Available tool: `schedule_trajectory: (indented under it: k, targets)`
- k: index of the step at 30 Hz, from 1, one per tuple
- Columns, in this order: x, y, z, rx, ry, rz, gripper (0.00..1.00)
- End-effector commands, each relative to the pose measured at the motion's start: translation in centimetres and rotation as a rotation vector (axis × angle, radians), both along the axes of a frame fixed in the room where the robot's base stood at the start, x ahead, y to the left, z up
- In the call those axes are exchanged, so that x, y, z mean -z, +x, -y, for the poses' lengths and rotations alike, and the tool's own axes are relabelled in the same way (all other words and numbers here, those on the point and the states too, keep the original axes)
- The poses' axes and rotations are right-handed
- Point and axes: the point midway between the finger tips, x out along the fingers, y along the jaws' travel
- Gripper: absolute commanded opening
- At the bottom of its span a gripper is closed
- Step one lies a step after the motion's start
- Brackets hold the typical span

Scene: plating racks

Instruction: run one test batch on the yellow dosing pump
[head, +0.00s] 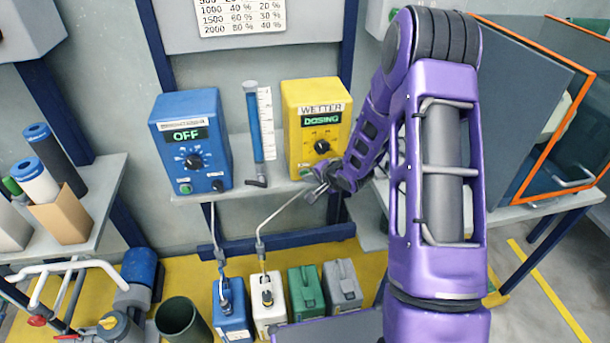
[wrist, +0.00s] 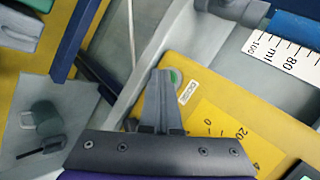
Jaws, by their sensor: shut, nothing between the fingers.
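The yellow dosing pump (head: 294,97) stands on the grey shelf, labelled WETTER, with a display reading DOSING and a black dial (head: 321,147). In the wrist view its yellow face (wrist: 183,62) fills the right half, with a green button (wrist: 174,77) beside a small label. My gripper (head: 318,191) is shut and empty at the pump's lower front. In the wrist view its closed fingertips (wrist: 160,74) are right at the green button and partly cover it. I cannot tell whether they touch it. A measuring tube with blue inside (head: 253,125) and a white scale stands left of the pump.
A blue pump (head: 188,140) reading OFF stands left of the tube. Several canisters, including a white one (head: 267,308), stand on the yellow floor below, with hoses rising from the blue and white ones. An orange-edged glass enclosure (head: 540,110) is at the right.

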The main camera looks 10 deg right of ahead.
Motion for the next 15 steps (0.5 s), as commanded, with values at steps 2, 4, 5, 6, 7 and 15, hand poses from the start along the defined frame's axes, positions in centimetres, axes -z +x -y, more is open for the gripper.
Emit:
schedule_trajectory:
  k: [2, 4, 5, 6, 7, 15]
  targets:
    - [0.0, -0.3, 0.0, 0.000, 0.001, 0.001, 0.00]
    - [0.0, -0.7, 0.0, 0.001, 0.001, 0.000, 0.00]
    - [0.0, -0.9, 0.0, 0.001, 0.001, 0.000, 0.00]
    - [0.0, -1.1, 0.0, 0.001, 0.001, 0.000, 0.00]
    - [-0.1, -1.3, 0.0, 0.000, 0.001, 0.001, 0.00]
    - [-0.1, -1.7, 0.0, 0.000, 0.001, 0.001, 0.00]
